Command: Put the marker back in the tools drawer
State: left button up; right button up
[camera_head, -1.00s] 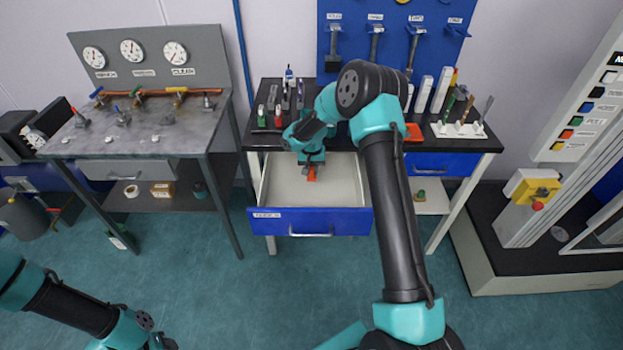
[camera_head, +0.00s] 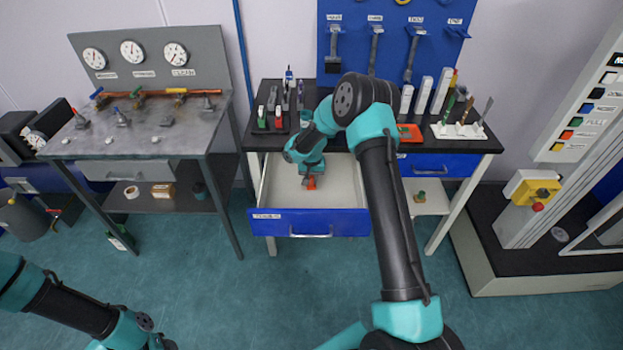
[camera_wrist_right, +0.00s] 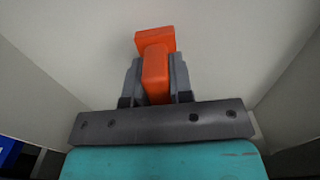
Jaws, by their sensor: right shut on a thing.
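The tools drawer (camera_head: 345,222) stands pulled open under the black bench top, with a blue front and a pale inside. My right gripper (camera_head: 310,179) is inside the drawer's outline in the head view. It is shut on the orange marker (camera_head: 311,184). In the wrist view the marker (camera_wrist_right: 155,42) sits between the grey fingers (camera_wrist_right: 155,80), with the pale drawer floor (camera_wrist_right: 225,40) behind it. I cannot tell whether the marker touches the floor. My left arm shows at the lower left of the head view; its gripper is out of view.
On the bench top stand a dark rack (camera_head: 271,122) with small bottles, an orange tray (camera_head: 410,133) and a white tool holder (camera_head: 459,131). The drawer looks otherwise empty.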

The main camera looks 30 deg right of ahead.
jog(key=shift+f, duration=0.2)
jog(key=o, duration=0.8)
jog(key=shift+c, duration=0.2)
jog(key=shift+r, duration=0.2)
notch_tip(320, 180, up, 12)
